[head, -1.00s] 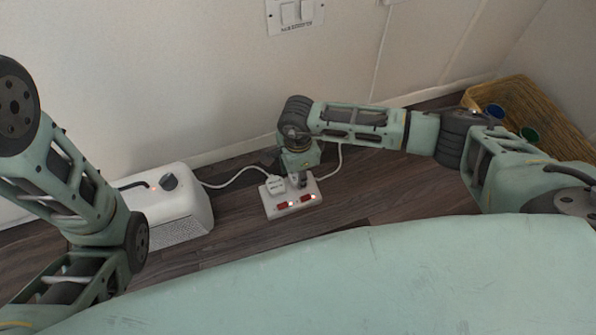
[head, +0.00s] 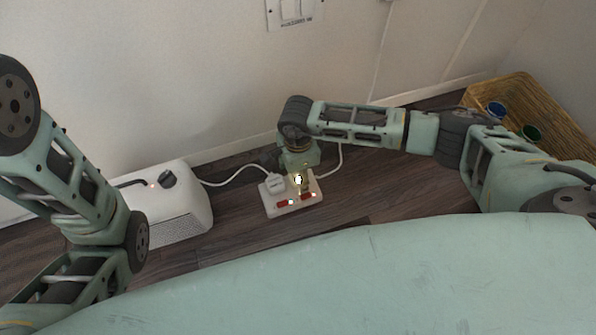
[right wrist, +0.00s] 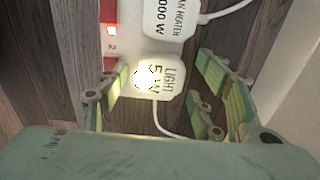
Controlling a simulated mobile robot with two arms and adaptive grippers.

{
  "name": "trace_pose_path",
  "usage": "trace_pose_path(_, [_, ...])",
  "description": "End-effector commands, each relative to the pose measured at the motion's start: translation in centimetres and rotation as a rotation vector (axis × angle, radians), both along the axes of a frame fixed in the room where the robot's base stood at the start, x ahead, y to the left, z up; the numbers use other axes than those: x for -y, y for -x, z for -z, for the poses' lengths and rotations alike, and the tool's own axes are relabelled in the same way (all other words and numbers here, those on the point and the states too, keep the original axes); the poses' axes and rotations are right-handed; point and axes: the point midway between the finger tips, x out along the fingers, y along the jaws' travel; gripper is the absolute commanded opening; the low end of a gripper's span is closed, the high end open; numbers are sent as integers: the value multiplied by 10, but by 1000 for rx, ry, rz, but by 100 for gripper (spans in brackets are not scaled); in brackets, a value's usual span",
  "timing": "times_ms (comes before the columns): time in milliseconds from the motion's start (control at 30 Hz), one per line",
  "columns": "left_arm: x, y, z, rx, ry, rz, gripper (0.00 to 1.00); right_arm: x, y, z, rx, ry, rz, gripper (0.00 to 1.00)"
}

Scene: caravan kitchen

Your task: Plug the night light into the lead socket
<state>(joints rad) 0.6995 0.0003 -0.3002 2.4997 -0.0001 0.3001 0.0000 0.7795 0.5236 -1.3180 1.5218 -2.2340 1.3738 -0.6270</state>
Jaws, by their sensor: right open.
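The night light (head: 298,179) glows and sits upright at the right-hand outlet of the white lead socket (head: 290,208). In the right wrist view the night light (right wrist: 172,84) is a white body marked "LIGHT 5 W" with a bright bulb. It appears seated in the socket; its pins are hidden. My right gripper (right wrist: 163,80) is open, with one finger on each side of the night light and visible gaps. In the head view the right gripper (head: 301,174) points down over the socket, its fingers small and partly hidden by the glow. My left gripper is out of view.
A white fan heater plug (head: 275,185) occupies the neighbouring outlet. Red switches (head: 283,204) line the socket's front. A white heater (head: 172,205) stands left on the wooden floor. A wicker basket (head: 540,112) stands at the right. White cables run behind the socket.

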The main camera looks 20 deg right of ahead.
Motion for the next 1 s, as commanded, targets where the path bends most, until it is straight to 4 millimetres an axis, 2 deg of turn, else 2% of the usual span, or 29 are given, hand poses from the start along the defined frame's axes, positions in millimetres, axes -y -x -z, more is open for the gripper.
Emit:
trace_pose_path(167, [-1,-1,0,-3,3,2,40,0,-1,-4,1,0,0,60])
trace_pose_path(267, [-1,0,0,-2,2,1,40,0,-1,-15,2,0,0,60])
trace_pose_path(700, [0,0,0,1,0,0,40,0,-2,-102,3,-1,-1,60])
trace_pose_path(833, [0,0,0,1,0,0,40,0,-1,-115,1,-1,1,60])
trace_pose_path(1000, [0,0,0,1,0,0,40,0,-1,-120,0,0,0,60])
